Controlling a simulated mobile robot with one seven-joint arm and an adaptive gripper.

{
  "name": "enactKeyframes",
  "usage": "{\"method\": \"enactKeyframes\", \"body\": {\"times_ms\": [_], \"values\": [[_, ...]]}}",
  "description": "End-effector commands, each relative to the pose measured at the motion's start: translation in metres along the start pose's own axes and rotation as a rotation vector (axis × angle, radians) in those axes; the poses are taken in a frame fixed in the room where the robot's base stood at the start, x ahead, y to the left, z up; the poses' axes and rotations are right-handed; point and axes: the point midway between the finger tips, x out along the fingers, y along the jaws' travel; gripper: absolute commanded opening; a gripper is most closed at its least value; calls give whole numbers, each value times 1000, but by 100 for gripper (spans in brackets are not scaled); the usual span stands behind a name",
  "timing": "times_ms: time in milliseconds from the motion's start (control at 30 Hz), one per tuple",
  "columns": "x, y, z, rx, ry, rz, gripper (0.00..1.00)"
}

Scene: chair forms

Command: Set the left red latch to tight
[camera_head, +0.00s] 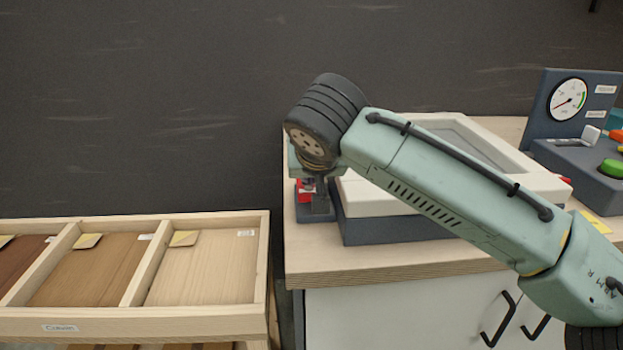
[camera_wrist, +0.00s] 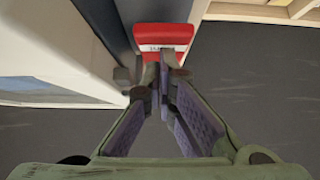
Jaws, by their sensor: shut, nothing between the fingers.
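The left red latch (camera_head: 305,190) is at the left side of a press with a white lid (camera_head: 365,197) and a dark blue-grey base (camera_head: 398,230). In the wrist view, the red latch (camera_wrist: 164,36) is a red block with a white label, too small to read. My gripper (camera_head: 320,207) is at the latch, fingers pointing down, partly in front of it. In the wrist view, my gripper (camera_wrist: 164,62) has its fingertips together at the latch's near edge, with nothing between them. I cannot tell whether they touch it. My arm covers part of the lid.
Another red piece (camera_head: 565,181) shows at the press's right side. A gauge panel (camera_head: 548,100) and a box with a green button (camera_head: 612,168) stand at the right. A wooden tray (camera_head: 262,262) with sample boards is at lower left, with a gap before the bench (camera_head: 300,262).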

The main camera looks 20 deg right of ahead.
Motion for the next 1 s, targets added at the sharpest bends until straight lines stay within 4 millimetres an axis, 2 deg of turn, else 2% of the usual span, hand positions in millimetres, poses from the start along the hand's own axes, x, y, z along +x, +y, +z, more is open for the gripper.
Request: {"method": "enactKeyframes", "body": {"times_ms": [33, 300, 600, 1000], "values": [[6, -1, 9, 1, 24, -4, 0], [5, -1, 19, 0, 173, -4, 0], [1, -1, 21, -1, 258, -2, 0], [0, 0, 19, -1, 267, 0, 0]]}}
